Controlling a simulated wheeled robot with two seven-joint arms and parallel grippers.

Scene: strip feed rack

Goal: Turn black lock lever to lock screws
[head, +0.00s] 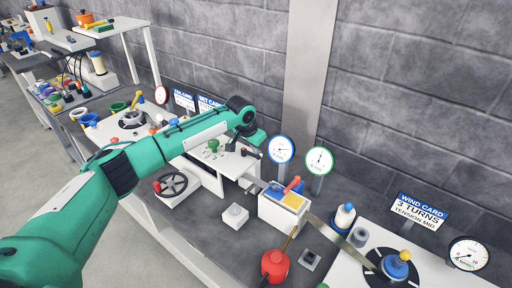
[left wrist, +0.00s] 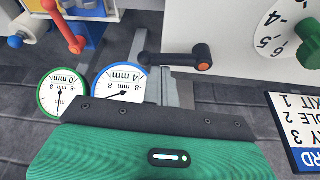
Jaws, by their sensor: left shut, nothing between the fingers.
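The black lock lever (left wrist: 178,61) has an orange tip and sticks out from the face of a white housing in the left wrist view. It also shows small in the head view (head: 249,153), just below my left gripper. My left gripper (head: 254,141) is shut and empty, close to the lever. I cannot tell from these views whether it touches it. In the left wrist view the green and black hand fills the bottom, and its fingertips are not clear. The screws cannot be made out. My right gripper is not in view.
A white box with a red lever (head: 293,184) stands right of the black lever. A blue-rimmed gauge (head: 281,149) and a green-rimmed gauge (head: 319,160) stand behind it. A numbered dial with a green knob (left wrist: 312,42) is near the lever.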

